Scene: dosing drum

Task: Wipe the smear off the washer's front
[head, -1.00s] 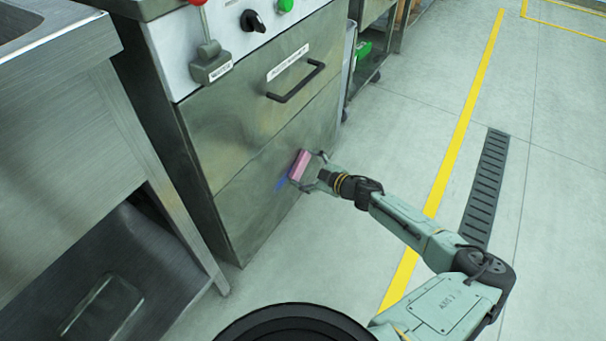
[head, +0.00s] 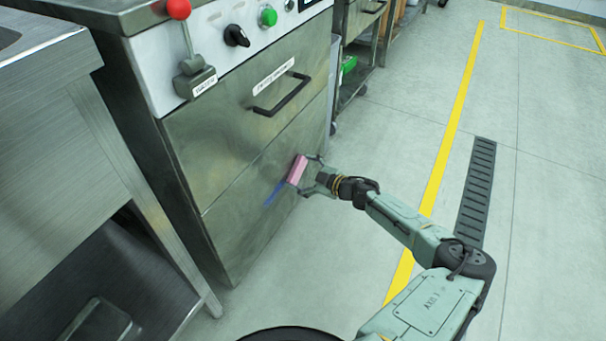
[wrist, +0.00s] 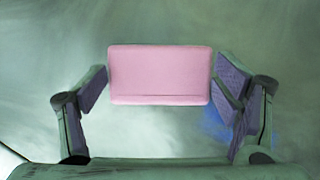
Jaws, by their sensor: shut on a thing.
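The washer's steel front (head: 235,205) stands left of my arm in the head view. A blue smear (head: 274,192) runs as a short slanted streak low on it. My gripper (head: 306,174) is shut on a pink sponge (head: 297,169) at the washer's front, just above and right of the visible smear. Whether the sponge touches the panel is hard to tell. In the wrist view the pink sponge (wrist: 159,75) sits between the two fingers. Part of the blue smear (wrist: 214,123) shows beside and behind the right finger. The sponge may hide more smear.
A black bar handle (head: 281,95), a red-knobbed lever (head: 187,50) and control knobs are higher on the washer. A steel sink bench (head: 110,150) stands at left. The floor right of the washer is open, with a drain grate (head: 477,190).

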